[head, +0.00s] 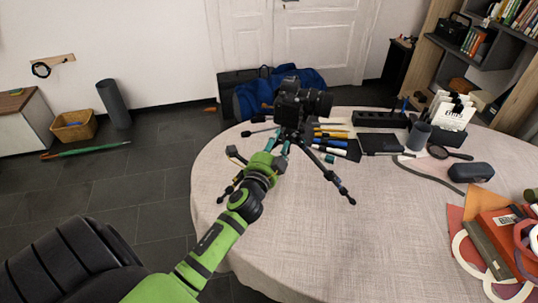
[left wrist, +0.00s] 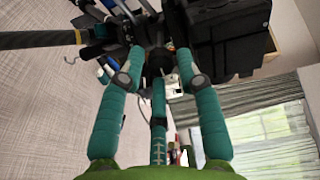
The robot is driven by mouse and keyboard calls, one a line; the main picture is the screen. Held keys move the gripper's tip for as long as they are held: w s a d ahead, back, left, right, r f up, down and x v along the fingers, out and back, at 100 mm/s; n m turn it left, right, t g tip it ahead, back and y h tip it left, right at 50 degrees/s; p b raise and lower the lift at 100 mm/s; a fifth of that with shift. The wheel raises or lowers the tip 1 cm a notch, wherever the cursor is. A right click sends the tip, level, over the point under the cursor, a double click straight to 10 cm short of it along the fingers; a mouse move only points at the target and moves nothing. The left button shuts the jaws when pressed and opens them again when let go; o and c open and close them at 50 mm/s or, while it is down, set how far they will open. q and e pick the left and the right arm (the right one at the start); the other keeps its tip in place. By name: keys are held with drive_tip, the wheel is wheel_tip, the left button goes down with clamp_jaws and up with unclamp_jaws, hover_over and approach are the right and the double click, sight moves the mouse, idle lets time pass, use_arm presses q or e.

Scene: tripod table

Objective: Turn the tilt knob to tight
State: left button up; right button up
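In the left wrist view the dark camera body (left wrist: 232,35) fills the upper right. My left gripper (head: 283,148), on the green arm, is close under the camera, at the tripod head. In the left wrist view its teal fingers (left wrist: 158,62) reach up with a gap between their tips. A dark round part, possibly the tilt knob (left wrist: 157,63), shows in that gap. I cannot tell whether the fingers touch it. The knob's setting is unreadable. My right gripper is out of view.
A black bar (left wrist: 35,39) crosses the left wrist view's upper left. The table's front middle is clear.

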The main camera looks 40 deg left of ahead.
use_arm(q)
drive_tip(key=v, duration=1)
drive_tip(key=shift+r, duration=0.1)
